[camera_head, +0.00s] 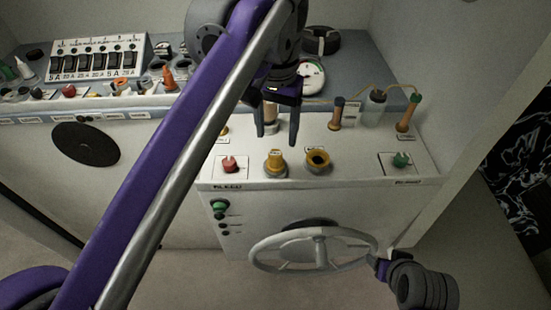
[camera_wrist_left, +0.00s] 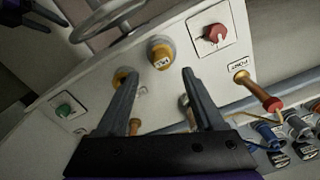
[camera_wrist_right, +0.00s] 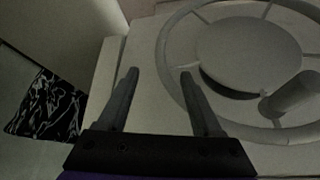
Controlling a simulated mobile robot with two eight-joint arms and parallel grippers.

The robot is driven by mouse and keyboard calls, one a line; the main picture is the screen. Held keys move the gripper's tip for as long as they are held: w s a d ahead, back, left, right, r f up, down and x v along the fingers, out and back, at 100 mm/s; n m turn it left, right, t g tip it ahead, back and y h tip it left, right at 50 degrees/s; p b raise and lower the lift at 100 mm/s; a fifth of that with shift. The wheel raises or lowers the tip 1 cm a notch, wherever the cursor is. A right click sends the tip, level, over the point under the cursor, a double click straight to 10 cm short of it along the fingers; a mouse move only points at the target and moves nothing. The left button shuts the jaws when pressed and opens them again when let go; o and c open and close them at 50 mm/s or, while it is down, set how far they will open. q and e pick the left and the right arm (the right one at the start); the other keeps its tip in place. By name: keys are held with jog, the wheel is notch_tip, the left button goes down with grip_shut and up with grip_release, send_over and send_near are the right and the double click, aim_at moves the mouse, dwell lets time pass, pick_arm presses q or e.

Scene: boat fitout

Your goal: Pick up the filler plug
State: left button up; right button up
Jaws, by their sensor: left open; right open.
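A yellow cap with a pale label (camera_head: 275,163) stands on the white console top; it also shows in the left wrist view (camera_wrist_left: 160,52). Beside it is a yellow ring with a dark opening (camera_head: 317,162). I cannot read which part is marked as the filler plug. My left gripper (camera_head: 277,138) is open, pointing down just behind the yellow cap, holding nothing. In the left wrist view its fingers partly cover the ring (camera_wrist_left: 120,76). My right gripper (camera_head: 379,268) is open and empty beside the steering wheel (camera_head: 262,262), low on the console front.
A red knob (camera_head: 230,164) and a green knob (camera_head: 401,160) flank the yellow parts. Wooden-handled pieces (camera_head: 337,115) with cords stand behind. A switch panel (camera_head: 98,58) and small items fill the left counter. A wall rises at the right.

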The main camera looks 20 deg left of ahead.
aim_at(275, 153)
pick_arm(q)
jog(key=shift+s+f, duration=0.1)
jog(key=shift+f, duration=0.65)
jog(key=shift+a+f, duration=0.15)
jog(key=shift+f, duration=2.9)
jog(key=shift+c, duration=0.2)
grip_shut()
